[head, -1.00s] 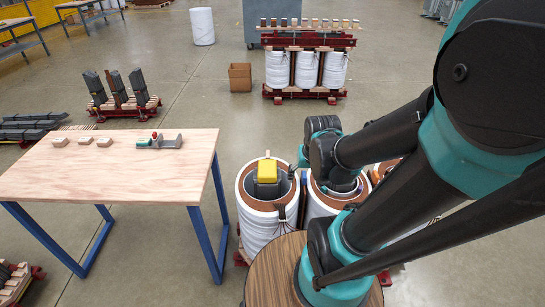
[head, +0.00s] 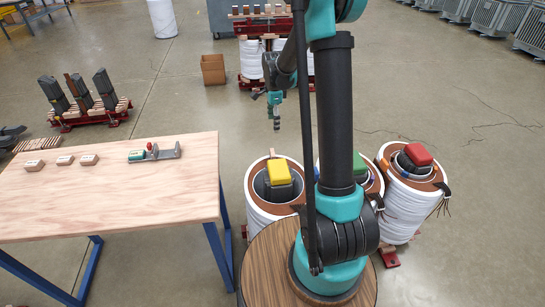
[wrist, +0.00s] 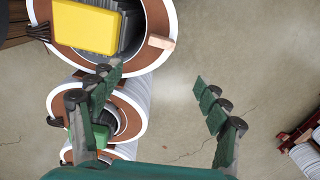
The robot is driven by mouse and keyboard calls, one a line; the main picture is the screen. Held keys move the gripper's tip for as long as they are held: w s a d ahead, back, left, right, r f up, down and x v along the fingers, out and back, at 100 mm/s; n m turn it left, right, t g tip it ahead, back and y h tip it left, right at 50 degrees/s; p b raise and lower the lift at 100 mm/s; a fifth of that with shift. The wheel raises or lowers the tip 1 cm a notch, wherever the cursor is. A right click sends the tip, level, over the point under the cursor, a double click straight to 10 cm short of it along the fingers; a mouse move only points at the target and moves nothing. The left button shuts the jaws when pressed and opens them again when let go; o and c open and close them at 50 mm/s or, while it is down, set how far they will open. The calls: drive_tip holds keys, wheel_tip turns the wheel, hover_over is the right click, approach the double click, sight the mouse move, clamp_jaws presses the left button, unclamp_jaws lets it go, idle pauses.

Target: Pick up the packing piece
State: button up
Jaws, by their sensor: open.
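Small pale wooden blocks, which look like packing pieces, lie on the wooden table (head: 120,190) at left: a left block (head: 34,167), a middle block (head: 65,160) and a right block (head: 88,160). Another small wooden piece (wrist: 161,42) sits at the rim of the coil with the yellow block (head: 278,172); its end shows in the head view (head: 272,153). My gripper (head: 277,122) is raised behind this coil. In the wrist view my gripper (wrist: 158,80) has its fingers wide apart with nothing between them, and the wooden piece appears beyond the gap.
Two more coils stand to the right, with a green block (head: 358,168) and a red block (head: 418,154). A tool with a red knob (head: 150,148) lies on the table. A cardboard box (head: 213,69) and a red-framed coil stand are behind. Open floor lies at right.

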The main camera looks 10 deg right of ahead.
hover_over(273, 152)
drive_tip(key=shift+m, duration=0.3)
drive_tip(key=f, duration=1.1)
drive_tip(key=shift+w+a+f, duration=0.1)
drive_tip(key=shift+w+f, duration=0.15)
drive_tip(key=shift+f, duration=0.05)
drive_tip(key=shift+s+f, duration=0.15)
drive_tip(key=shift+f, duration=3.05)
drive_tip(key=c, duration=1.2)
drive_tip(key=shift+o, duration=0.2)
drive_tip(key=shift+r, duration=0.2)
